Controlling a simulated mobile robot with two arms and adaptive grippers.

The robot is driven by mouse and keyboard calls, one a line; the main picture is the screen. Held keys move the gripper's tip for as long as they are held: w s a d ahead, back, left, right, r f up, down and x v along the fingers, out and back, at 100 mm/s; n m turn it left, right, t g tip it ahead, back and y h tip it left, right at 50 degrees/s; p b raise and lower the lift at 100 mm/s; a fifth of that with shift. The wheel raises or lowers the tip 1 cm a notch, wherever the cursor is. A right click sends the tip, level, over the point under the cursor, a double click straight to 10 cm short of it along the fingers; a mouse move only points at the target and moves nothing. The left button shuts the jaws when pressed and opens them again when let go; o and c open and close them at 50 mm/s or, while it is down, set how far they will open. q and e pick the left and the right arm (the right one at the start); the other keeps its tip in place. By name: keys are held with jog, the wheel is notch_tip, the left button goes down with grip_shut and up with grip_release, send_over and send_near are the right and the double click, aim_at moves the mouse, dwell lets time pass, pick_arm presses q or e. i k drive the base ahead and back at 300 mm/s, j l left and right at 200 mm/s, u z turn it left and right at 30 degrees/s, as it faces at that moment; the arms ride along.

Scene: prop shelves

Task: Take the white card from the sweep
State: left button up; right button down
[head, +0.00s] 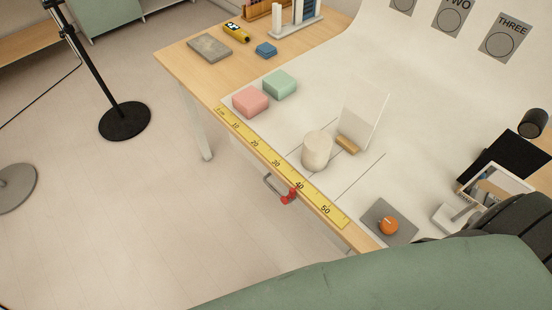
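A white card (365,113) stands upright, leaning back slightly, in a small wooden holder (348,145) on the white sweep (412,100). A cream cylinder (317,150) stands just left of the holder and close to it. The sweep covers much of the table and rises at the back. Neither of my grippers is in view. A dark and green part of what may be my own body fills the bottom right.
Pink (250,101) and green (280,85) blocks sit at the sweep's left. A yellow ruler (275,163) runs along the front edge, near a red-handled clamp (289,196). An orange knob (389,225) on a grey plate and a photo (493,188) lie right. A stand base (125,121) is on the floor.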

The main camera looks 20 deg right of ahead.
aim_at(365, 102)
jog(key=z, duration=0.8)
